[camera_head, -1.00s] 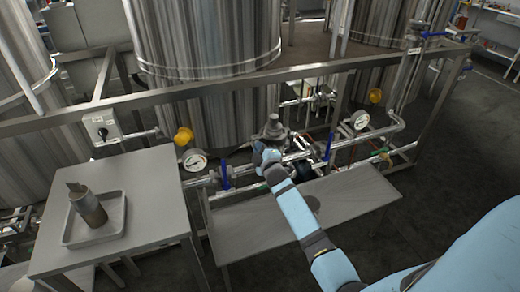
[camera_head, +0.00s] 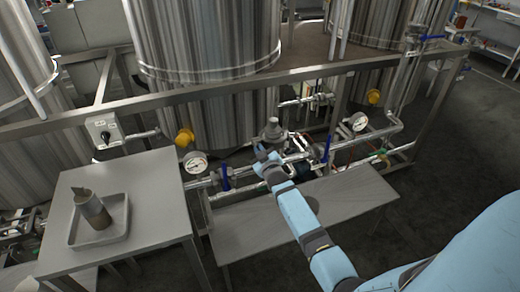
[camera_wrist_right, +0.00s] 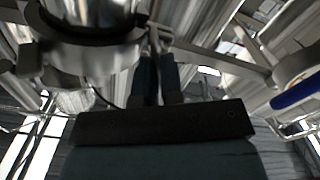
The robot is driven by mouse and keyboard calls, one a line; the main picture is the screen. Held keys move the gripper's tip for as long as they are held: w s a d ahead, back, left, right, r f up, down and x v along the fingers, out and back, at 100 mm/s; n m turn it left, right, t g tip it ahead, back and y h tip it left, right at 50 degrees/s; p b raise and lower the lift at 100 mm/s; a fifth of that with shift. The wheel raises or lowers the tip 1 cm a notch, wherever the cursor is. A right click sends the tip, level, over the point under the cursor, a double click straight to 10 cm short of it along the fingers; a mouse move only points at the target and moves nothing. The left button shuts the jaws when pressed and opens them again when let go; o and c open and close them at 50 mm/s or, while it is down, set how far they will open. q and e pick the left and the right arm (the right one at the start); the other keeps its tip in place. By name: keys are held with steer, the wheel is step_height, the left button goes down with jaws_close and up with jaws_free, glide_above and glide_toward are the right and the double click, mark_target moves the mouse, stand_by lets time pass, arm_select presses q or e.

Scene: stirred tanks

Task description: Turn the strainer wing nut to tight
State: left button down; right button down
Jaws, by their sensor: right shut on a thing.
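The strainer (camera_head: 272,130) is a grey metal body with a domed top on the pipe run, in the middle of the head view. Its metal body and flange (camera_wrist_right: 85,50) fill the upper left of the right wrist view. My right gripper (camera_head: 262,152) is at the near side of the strainer, shut on the strainer wing nut. The nut itself is hidden by the fingers, so its angle cannot be told. The dark fingers (camera_wrist_right: 154,80) show close together beside the strainer body in the wrist view. My left gripper is not in view.
Blue-handled valves (camera_head: 224,178) and (camera_head: 327,148) sit on the pipe either side of my gripper. Pressure gauges (camera_head: 195,162) and (camera_head: 358,121) stand nearby. A frame rail (camera_head: 235,91) crosses above. A low grey bench (camera_head: 345,195) lies below my arm. A tray (camera_head: 118,232) holds a metal canister.

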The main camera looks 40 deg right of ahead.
steer(key=shift+d+m+p, duration=0.1)
steer(key=shift+m+p, duration=0.5)
steer(key=shift+m, duration=2.2)
steer(key=c, duration=1.3)
jaws_free()
steer(key=shift+o, duration=0.2)
steer(key=v, duration=1.4)
